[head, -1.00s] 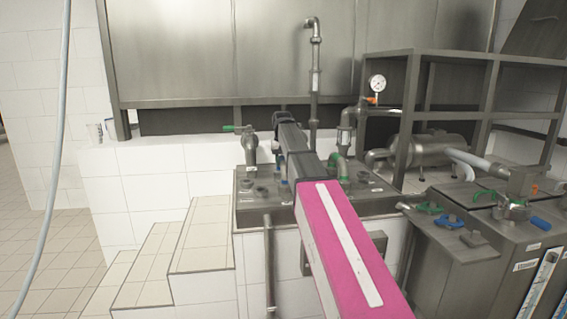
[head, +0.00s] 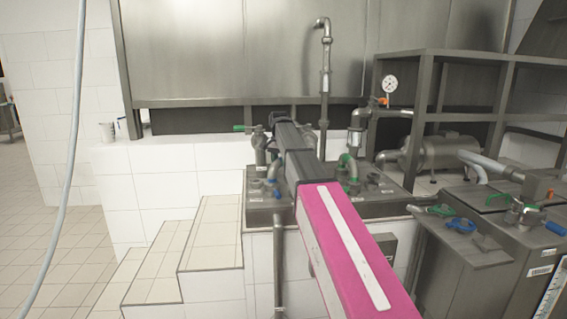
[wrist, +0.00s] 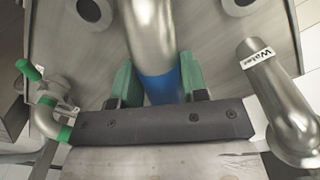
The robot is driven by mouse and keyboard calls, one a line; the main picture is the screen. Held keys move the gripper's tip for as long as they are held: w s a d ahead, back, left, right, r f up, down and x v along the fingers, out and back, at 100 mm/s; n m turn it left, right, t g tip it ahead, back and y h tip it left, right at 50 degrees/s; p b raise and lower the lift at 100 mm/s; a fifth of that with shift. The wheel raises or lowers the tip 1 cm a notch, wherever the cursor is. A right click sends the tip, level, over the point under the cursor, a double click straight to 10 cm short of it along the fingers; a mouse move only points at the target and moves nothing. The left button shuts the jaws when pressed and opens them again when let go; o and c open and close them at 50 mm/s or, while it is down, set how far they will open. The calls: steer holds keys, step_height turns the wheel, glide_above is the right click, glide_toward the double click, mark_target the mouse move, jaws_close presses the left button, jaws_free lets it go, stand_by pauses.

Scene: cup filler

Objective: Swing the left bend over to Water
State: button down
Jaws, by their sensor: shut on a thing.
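In the wrist view my gripper (wrist: 158,66) has its two green fingers shut on a steel bend (wrist: 148,30), around its blue band (wrist: 161,88). The bend runs up out of the top of the picture, so its far end is not seen. A steel pipe with the label "Water" (wrist: 283,105) stands to the right of the fingers, apart from them. In the head view my arm hides the gripper and most of the held bend. A small blue part (head: 274,183) shows just left of my arm, above the steel panel (head: 262,213).
Two round ports (wrist: 94,10) (wrist: 240,4) lie in the plate. A green-handled valve (wrist: 42,95) is at the left. In the head view, a pipe with a green-banded bend (head: 349,166) stands right of my arm. A tank with valves (head: 500,235) is at the right, tiled steps (head: 165,265) at the left.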

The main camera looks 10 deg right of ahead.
steer(key=shift+w+a+m, duration=0.2)
steer(key=shift+a+m, duration=0.05)
steer(key=shift+m, duration=0.15)
steer(key=c, duration=0.7)
jaws_free()
steer(key=shift+o, duration=0.2)
steer(key=shift+r, duration=0.15)
step_height(320, 180, up, 10)
steer(key=shift+w+a+r, duration=0.1)
steer(key=shift+r, duration=0.15)
